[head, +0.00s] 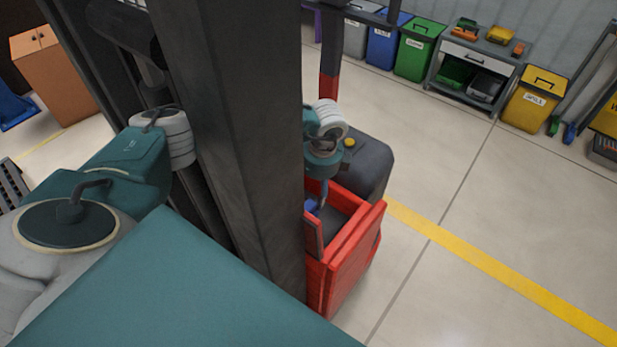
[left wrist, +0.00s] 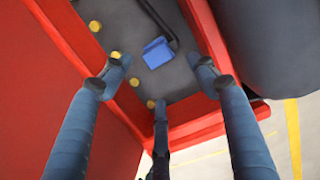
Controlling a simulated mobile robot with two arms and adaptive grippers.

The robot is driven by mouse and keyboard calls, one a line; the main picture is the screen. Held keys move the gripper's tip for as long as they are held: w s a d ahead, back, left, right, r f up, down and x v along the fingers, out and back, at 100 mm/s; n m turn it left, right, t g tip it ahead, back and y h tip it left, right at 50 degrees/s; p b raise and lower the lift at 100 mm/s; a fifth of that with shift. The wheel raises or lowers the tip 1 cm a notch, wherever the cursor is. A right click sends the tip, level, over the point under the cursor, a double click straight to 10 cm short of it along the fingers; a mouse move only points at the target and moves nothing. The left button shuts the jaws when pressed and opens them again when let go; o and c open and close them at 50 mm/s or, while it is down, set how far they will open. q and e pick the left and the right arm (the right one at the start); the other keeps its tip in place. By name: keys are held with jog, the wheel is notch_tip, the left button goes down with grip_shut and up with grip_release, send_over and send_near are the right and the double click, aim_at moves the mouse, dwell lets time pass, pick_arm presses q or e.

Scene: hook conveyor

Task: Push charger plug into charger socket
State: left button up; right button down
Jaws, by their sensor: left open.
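A blue block-shaped piece with a black cable, which looks like the charger plug (left wrist: 158,53), lies against the dark grey surface inside a red housing (left wrist: 75,30). My left gripper (left wrist: 160,76) is open, its three blue fingers spread around the blue piece with gaps on all sides; none visibly touches it. In the head view the left gripper (head: 314,202) reaches down into the red housing (head: 345,265), partly hidden by the dark column. I cannot make out a charger socket in either view. My right gripper is not in view.
The red housing's walls stand close around the fingers. Several yellow round studs (left wrist: 134,82) dot the grey surface. A dark rounded body (head: 371,165) adjoins the housing. Bins (head: 420,50) and a workbench (head: 475,65) stand at the back; the floor (head: 480,210) at right is clear.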

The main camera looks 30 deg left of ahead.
aim_at(309, 205)
pick_arm(q)
jog(key=f, duration=0.4)
jog(key=shift+a+p, duration=0.25)
jog(key=shift+p, duration=0.05)
jog(key=shift+a+f, duration=0.1)
jog(key=shift+f, duration=0.25)
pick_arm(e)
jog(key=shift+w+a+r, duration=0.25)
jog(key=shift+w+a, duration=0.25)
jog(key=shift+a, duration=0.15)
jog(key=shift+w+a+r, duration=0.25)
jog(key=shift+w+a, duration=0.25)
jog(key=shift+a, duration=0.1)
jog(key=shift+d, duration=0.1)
pick_arm(q)
jog(key=shift+a+f+p, duration=0.1)
jog(key=shift+f+p, duration=0.2)
jog(key=f, duration=0.2)
jog(key=f+p, duration=0.1)
jog(key=shift+a+f, duration=0.3)
jog(key=shift+f, duration=0.45)
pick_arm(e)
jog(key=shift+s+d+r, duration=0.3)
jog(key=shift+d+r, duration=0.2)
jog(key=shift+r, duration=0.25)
